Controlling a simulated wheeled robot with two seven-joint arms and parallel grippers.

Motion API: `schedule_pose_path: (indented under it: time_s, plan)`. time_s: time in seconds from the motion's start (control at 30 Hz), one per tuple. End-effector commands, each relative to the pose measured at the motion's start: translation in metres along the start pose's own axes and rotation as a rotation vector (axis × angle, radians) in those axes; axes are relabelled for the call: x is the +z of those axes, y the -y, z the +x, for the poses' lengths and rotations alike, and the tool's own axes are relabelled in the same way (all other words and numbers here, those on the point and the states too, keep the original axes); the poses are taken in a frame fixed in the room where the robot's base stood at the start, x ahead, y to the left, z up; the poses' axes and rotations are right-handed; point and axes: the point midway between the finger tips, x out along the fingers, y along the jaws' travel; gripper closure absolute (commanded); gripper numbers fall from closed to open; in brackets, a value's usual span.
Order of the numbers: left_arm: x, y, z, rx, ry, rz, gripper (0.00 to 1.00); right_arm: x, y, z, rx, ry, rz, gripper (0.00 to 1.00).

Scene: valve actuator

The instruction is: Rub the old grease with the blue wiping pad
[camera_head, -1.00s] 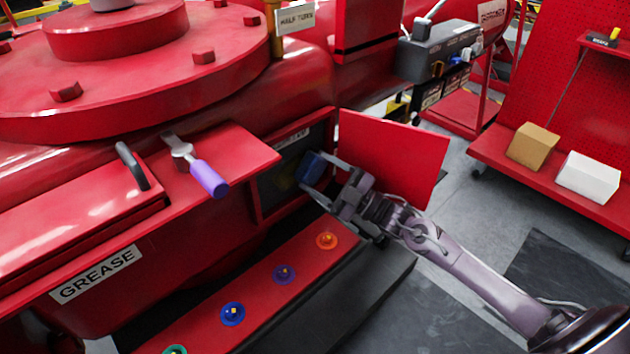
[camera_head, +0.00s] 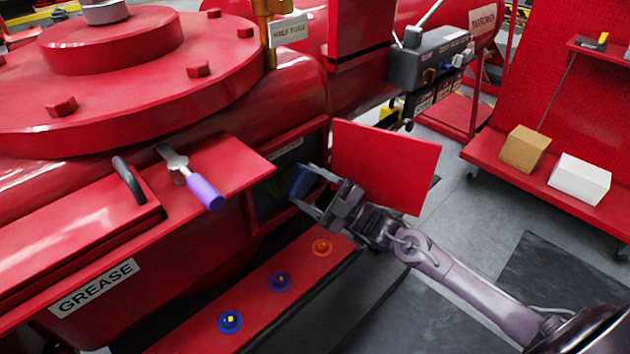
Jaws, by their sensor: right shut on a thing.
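My right gripper (camera_head: 312,192) reaches in from the right and is shut on the blue wiping pad (camera_head: 297,181). The pad is at the opening of a dark compartment (camera_head: 262,197) in the side of the red machine. The compartment's red door (camera_head: 386,165) stands open, just behind and to the right of the gripper. Old grease cannot be made out clearly in the dark compartment, and I cannot tell whether the pad touches the inside surface. My left gripper is not in view.
A purple-handled tool (camera_head: 199,186) lies on the red shelf left of the compartment. Below is a red ledge (camera_head: 258,303) with coloured round fittings. A grey valve box (camera_head: 430,60) is behind the door. A red rack (camera_head: 520,175) at right holds two boxes.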

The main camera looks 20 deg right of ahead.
Motion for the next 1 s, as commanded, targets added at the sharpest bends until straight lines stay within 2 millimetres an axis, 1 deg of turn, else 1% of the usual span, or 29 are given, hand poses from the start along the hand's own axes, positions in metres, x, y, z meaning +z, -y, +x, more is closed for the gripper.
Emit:
schedule_pose_path:
  time_s: [0.4,0.67,1.0]
  plan:
    - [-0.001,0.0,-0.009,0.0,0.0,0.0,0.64,-0.019,0.024,0.014,-0.001,-0.002,0.005,0.55]
    - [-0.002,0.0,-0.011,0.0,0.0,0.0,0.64,-0.024,0.03,0.018,-0.001,-0.002,0.004,0.55]
    - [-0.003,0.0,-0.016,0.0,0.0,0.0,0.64,-0.04,0.05,0.029,-0.001,-0.003,0.006,0.55]
